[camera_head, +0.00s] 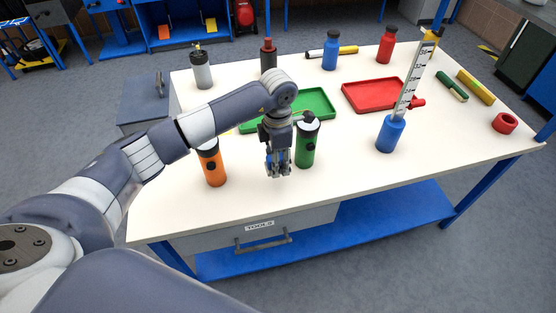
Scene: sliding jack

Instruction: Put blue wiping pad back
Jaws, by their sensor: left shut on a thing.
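My left gripper (279,172) reaches in from the left over the white table, pointing down, between an orange bottle and a green bottle. It is shut on a small blue thing (268,160), which looks like the blue wiping pad. The fingers hide most of it, and I cannot tell whether it touches the tabletop. My right gripper is not in view.
The orange bottle (212,168) stands left of the gripper, and the green bottle (307,146) stands close on its right. Behind are a green tray (322,98) and a red tray (372,96). The table's front (330,190) is clear.

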